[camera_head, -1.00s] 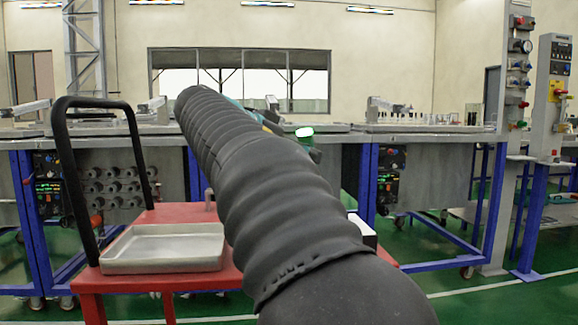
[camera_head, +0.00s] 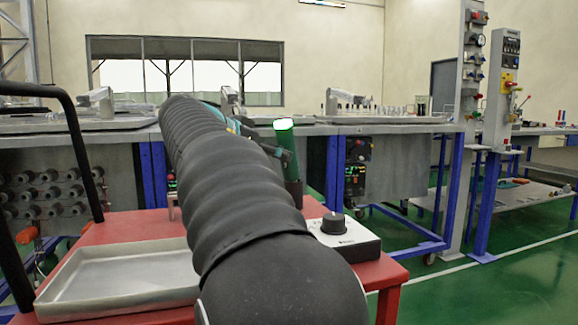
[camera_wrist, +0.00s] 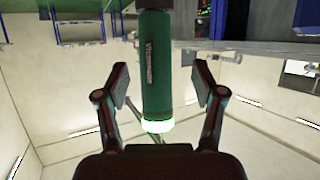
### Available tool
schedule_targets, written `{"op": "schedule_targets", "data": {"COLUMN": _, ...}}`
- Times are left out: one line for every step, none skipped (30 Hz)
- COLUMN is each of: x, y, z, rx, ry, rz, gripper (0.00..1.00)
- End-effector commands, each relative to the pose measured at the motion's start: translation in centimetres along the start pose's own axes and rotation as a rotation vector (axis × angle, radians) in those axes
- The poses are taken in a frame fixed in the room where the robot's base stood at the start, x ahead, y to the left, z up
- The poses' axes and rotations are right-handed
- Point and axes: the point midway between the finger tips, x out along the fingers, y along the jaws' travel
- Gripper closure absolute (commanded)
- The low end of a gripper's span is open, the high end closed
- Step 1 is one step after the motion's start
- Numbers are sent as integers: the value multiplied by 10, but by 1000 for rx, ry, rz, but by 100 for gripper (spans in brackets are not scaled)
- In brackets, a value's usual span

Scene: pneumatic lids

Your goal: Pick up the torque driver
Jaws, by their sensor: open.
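The torque driver (camera_head: 285,142) is a green cylinder with a bright white-green glowing end, standing nearly upright just past my arm in the head view. Its lower end meets a dark upright piece (camera_head: 294,192); whether that is its holder or its own shaft I cannot tell. In the wrist view, which looks upside down, the torque driver (camera_wrist: 158,75) hangs between the fingers of my gripper (camera_wrist: 160,85), glowing end toward the palm. The fingers are open, with a gap on both sides.
The red cart (camera_head: 320,207) carries a shallow metal tray (camera_head: 120,280) at left and a white box with a black knob (camera_head: 345,238) at right. A black handle (camera_head: 80,150) rises at the cart's left. Workbenches (camera_head: 400,128) stand behind. Green floor (camera_head: 500,275) is open at right.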

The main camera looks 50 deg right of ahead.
Motion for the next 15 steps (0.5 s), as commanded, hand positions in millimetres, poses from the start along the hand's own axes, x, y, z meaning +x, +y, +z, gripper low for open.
{"op": "schedule_targets", "data": {"x": 3, "y": 0, "z": 0, "rx": 0, "ry": 0, "rz": 1, "gripper": 31}}
{"op": "schedule_targets", "data": {"x": 4, "y": 0, "z": 0, "rx": 0, "ry": 0, "rz": 0, "gripper": 31}}
{"op": "schedule_targets", "data": {"x": 6, "y": 0, "z": 0, "rx": 0, "ry": 0, "rz": 0, "gripper": 31}}
{"op": "schedule_targets", "data": {"x": 8, "y": 1, "z": 0, "rx": 0, "ry": 0, "rz": 0, "gripper": 31}}
{"op": "schedule_targets", "data": {"x": 10, "y": 1, "z": 0, "rx": 0, "ry": 0, "rz": 0, "gripper": 31}}
{"op": "schedule_targets", "data": {"x": 14, "y": 2, "z": -1, "rx": 0, "ry": 0, "rz": 2, "gripper": 31}}
{"op": "schedule_targets", "data": {"x": 18, "y": 3, "z": -1, "rx": 1, "ry": 0, "rz": 3, "gripper": 31}}
{"op": "schedule_targets", "data": {"x": 23, "y": 4, "z": -1, "rx": 1, "ry": 1, "rz": 2, "gripper": 31}}
{"op": "schedule_targets", "data": {"x": 29, "y": 5, "z": -1, "rx": 0, "ry": 0, "rz": 3, "gripper": 31}}
{"op": "schedule_targets", "data": {"x": 33, "y": 6, "z": -2, "rx": 1, "ry": 1, "rz": 4, "gripper": 31}}
{"op": "schedule_targets", "data": {"x": 37, "y": 7, "z": -2, "rx": 0, "ry": 1, "rz": 3, "gripper": 31}}
{"op": "schedule_targets", "data": {"x": 43, "y": 6, "z": -2, "rx": 0, "ry": 0, "rz": 3, "gripper": 31}}
{"op": "schedule_targets", "data": {"x": 46, "y": 6, "z": -2, "rx": 0, "ry": 0, "rz": 2, "gripper": 31}}
{"op": "schedule_targets", "data": {"x": 49, "y": 6, "z": -2, "rx": 0, "ry": 0, "rz": 2, "gripper": 31}}
{"op": "schedule_targets", "data": {"x": 52, "y": 6, "z": -2, "rx": 0, "ry": 0, "rz": 1, "gripper": 31}}
